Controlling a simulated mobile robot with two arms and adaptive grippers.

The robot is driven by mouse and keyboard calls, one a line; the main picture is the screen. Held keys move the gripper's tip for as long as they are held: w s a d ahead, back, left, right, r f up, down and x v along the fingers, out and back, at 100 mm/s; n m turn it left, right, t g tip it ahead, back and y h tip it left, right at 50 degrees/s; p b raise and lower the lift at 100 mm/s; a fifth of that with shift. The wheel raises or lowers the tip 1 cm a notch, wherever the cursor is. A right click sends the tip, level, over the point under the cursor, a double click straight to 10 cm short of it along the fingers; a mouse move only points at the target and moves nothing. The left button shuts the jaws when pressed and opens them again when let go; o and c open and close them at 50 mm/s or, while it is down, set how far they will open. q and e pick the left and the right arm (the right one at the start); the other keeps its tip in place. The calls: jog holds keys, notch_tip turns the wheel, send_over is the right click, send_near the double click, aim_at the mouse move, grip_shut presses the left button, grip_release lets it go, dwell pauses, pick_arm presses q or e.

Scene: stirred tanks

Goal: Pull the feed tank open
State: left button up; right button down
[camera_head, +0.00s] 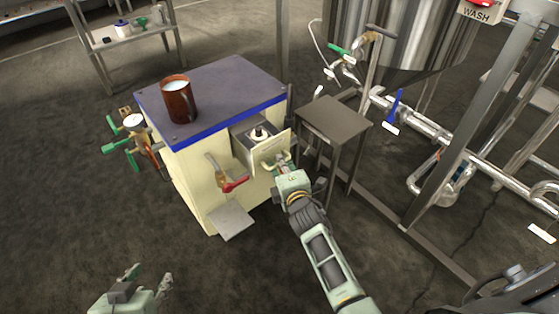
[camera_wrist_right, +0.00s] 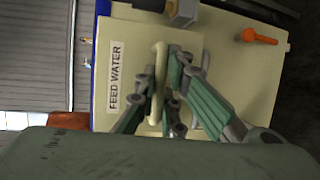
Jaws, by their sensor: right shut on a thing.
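The feed tank (camera_head: 268,148) is a cream drawer in the front of a cream cabinet (camera_head: 190,185). It stands partly out, and its open top shows a dark-and-white fitting (camera_head: 259,133) inside. Its front carries a FEED WATER label (camera_wrist_right: 115,76) and a pale bar handle (camera_wrist_right: 157,95) in the right wrist view. My right gripper (camera_head: 280,166) is shut on this handle, with green fingers on both sides of the bar. My left gripper (camera_head: 150,276) is empty, fingers apart, low at the left and away from the cabinet.
A brown mug (camera_head: 178,98) stands on the cabinet's dark, blue-edged top. A red-handled valve (camera_head: 232,184) and a small ledge (camera_head: 231,221) project from the front. A grey side table (camera_head: 335,118) stands close right of the drawer.

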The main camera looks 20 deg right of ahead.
jog(key=c, duration=1.8)
grip_release()
jog(key=shift+c, duration=0.2)
jog(key=s+r, duration=0.2)
jog(key=s, duration=0.9)
jog(key=shift+s+a, duration=0.3)
jog(key=shift+s, duration=0.05)
jog(key=shift+r, duration=0.1)
